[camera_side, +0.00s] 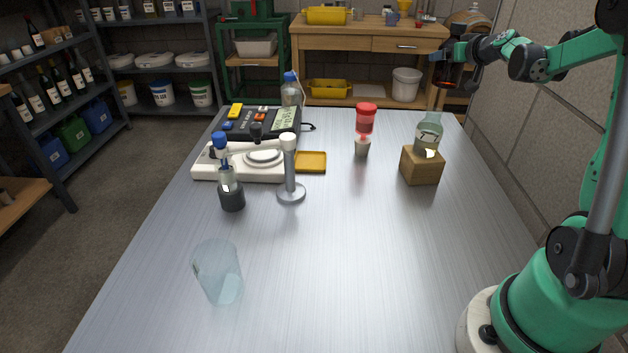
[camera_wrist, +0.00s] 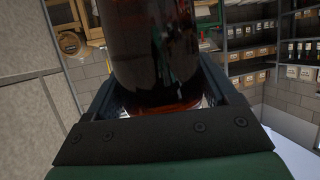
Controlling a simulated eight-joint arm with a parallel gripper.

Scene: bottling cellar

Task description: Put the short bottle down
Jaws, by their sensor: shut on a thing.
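My gripper (camera_side: 447,68) is raised at the back right, well above the level of the steel table (camera_side: 330,250). In the wrist view my gripper (camera_wrist: 160,90) is shut on a dark glass bottle (camera_wrist: 155,45), with one finger on each side. The bottle looks nearly black with a reddish amber glow near its base. Its upper part is cut off by the picture's top edge, so I cannot tell its height. In the side view the bottle (camera_side: 456,74) is a small dark shape at the gripper, clear of the tabletop.
A wooden block (camera_side: 422,170) bearing a clear flask (camera_side: 429,132) stands at the right. A red-topped item (camera_side: 366,120) stands mid-back. A white scale (camera_side: 240,163), black meter (camera_side: 265,122) and stand (camera_side: 290,190) fill the left. A clear beaker (camera_side: 218,272) stands front left. The middle front is clear.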

